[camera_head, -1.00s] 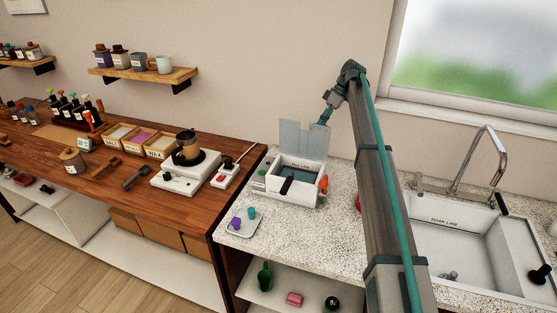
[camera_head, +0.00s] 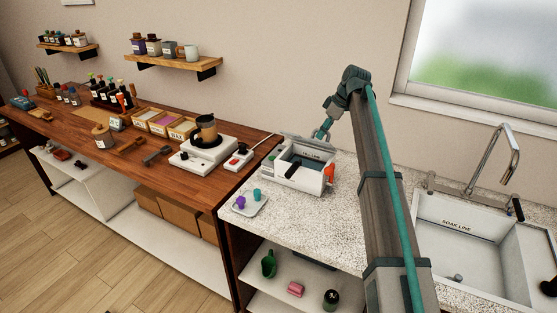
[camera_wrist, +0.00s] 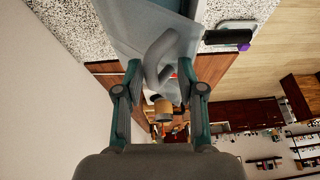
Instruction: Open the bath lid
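The white bath (camera_head: 312,180) stands on the speckled counter in the head view, with its dark inside showing. Its grey lid (camera_head: 305,138) is raised at the back edge and tilted far backward, seen as a thin strip. My gripper (camera_head: 323,134) is at the lid's right end; contact cannot be told. In the wrist view my gripper (camera_wrist: 160,72) has its two fingers apart. A grey curved piece (camera_wrist: 160,55) lies between and beyond the fingertips, in front of a blue-grey panel (camera_wrist: 135,25) that looks like the lid.
A small tray (camera_head: 258,209) with purple and teal pieces lies in front of the bath. An orange item (camera_head: 330,173) is at the bath's right side. A white switch box (camera_head: 238,158) and hotplate (camera_head: 203,160) stand to the left. The sink (camera_head: 440,245) is at the right.

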